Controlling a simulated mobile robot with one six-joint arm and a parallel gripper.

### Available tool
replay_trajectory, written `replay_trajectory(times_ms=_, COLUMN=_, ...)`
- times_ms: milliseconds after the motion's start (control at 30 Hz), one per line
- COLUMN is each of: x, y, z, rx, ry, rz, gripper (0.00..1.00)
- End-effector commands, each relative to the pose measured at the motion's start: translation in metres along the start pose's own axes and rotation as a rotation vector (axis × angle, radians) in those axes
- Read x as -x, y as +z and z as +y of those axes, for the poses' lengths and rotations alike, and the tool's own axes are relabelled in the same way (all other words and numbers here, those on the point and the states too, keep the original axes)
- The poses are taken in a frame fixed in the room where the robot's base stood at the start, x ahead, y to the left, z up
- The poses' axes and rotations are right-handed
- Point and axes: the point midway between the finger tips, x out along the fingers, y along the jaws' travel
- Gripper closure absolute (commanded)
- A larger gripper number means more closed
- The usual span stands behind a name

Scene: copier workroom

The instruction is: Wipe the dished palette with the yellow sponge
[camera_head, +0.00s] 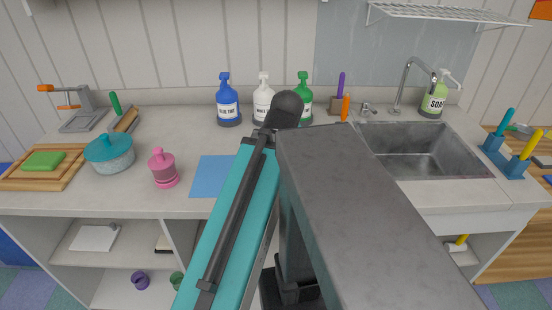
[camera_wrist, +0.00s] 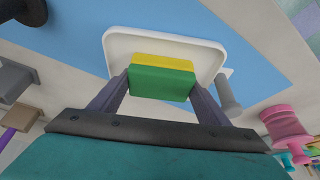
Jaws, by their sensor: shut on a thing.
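The sponge (camera_wrist: 163,78), with a yellow layer and a green layer, is between the two fingers of my gripper (camera_wrist: 161,84), which is shut on it. The dished palette (camera_wrist: 117,44), white with a raised rim, lies beyond the sponge in the wrist view. The sponge overlaps the palette's near side there; I cannot tell whether they touch. The palette lies on a blue mat (camera_wrist: 240,35), which also shows partly in the head view (camera_head: 208,176). My arm hides the palette, the sponge and my gripper in the head view.
A pink pot (camera_head: 164,169) stands left of the mat, with a teal lidded pot (camera_head: 109,153) beyond it. Blue (camera_head: 228,101), white (camera_head: 263,97) and green (camera_head: 302,100) bottles stand at the back. A sink (camera_head: 425,152) is on the right. A grey cylinder (camera_wrist: 228,93) is beside the palette.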

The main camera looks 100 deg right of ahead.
Motion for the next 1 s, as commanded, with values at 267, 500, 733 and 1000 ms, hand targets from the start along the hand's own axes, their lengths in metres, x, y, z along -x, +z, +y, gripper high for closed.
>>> replay_trajectory(times_ms=267, x=-0.003, y=0.001, z=-0.013, rx=0.000, ry=-0.002, rz=0.000, gripper=0.48)
replay_trajectory(times_ms=500, x=-0.001, y=0.001, z=-0.018, rx=0.000, ry=-0.004, rz=-0.002, gripper=0.48)
replay_trajectory(times_ms=733, x=-0.001, y=0.001, z=-0.018, rx=0.000, ry=-0.005, rz=-0.002, gripper=0.48)
replay_trajectory(times_ms=1000, x=0.001, y=-0.001, z=0.001, rx=-0.004, ry=-0.002, rz=-0.002, gripper=0.48)
